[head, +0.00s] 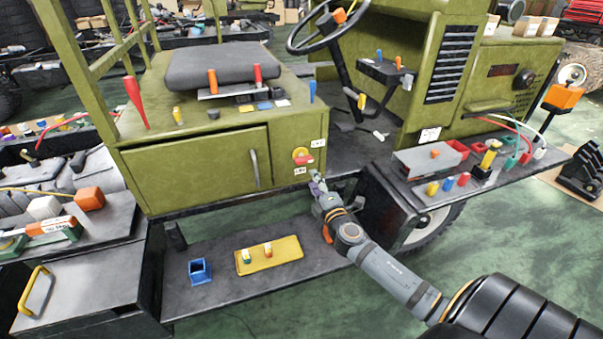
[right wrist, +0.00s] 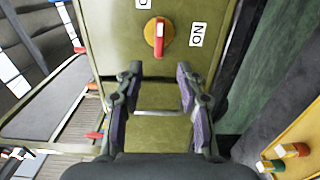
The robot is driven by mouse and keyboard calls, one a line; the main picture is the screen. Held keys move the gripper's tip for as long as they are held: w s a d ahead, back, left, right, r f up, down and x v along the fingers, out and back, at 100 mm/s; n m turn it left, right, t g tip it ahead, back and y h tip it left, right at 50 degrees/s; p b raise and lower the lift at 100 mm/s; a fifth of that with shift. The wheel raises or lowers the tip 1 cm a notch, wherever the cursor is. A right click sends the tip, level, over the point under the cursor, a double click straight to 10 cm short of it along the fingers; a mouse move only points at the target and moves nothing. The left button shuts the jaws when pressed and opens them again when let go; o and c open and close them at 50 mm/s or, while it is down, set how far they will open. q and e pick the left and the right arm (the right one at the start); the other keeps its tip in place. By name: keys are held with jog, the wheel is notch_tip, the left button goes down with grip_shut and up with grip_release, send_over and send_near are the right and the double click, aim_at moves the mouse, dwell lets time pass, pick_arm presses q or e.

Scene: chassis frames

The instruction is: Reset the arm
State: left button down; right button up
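My right arm (head: 390,275) reaches in from the lower right of the head view toward the green chassis box (head: 200,170). In the right wrist view my right gripper (right wrist: 157,80) is open, with its two purple-padded fingers apart and nothing between them. It also shows in the head view (head: 316,180), just below a red and yellow rotary switch (head: 302,157). The switch (right wrist: 159,35) lies beyond the fingertips in the wrist view, its red handle in line with the gap and apart from the fingers. An "ON" label (right wrist: 198,34) sits beside it. My left gripper is not in view.
A right-hand ledge (head: 405,198) carries coloured parts and cables. A steering wheel (head: 328,25) rises above. Green floor is open at the lower right.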

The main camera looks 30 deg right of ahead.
jog(key=s+a+f+m+g+y, duration=0.1)
jog(key=s+a+f+m+g, duration=0.35)
jog(key=s, duration=0.35)
jog(key=s+a+f+m+g+y, duration=0.1)
jog(key=s+a+f+m+g, duration=0.35)
jog(key=s, duration=0.45)
jog(key=s+a+f+m+g+y, duration=0.1)
jog(key=s+a+f+m+g, duration=0.2)
jog(key=s+a+m+g, duration=0.35)
jog(key=s+d+f+p, duration=0.1)
jog(key=s+d+f, duration=0.1)
jog(key=f, duration=1)
jog(key=s+d+f+p, duration=0.2)
jog(key=s+f, duration=0.1)
jog(key=f, duration=1)
jog(key=s+f+p, duration=0.1)
jog(key=s+f, duration=1.2)
jog(key=s, duration=0.5)
jog(key=shift+d+f+g, duration=0.25)
jog(key=shift+d+g, duration=0.15)
jog(key=shift+g, duration=0.05)
jog(key=shift+n, duration=0.25)
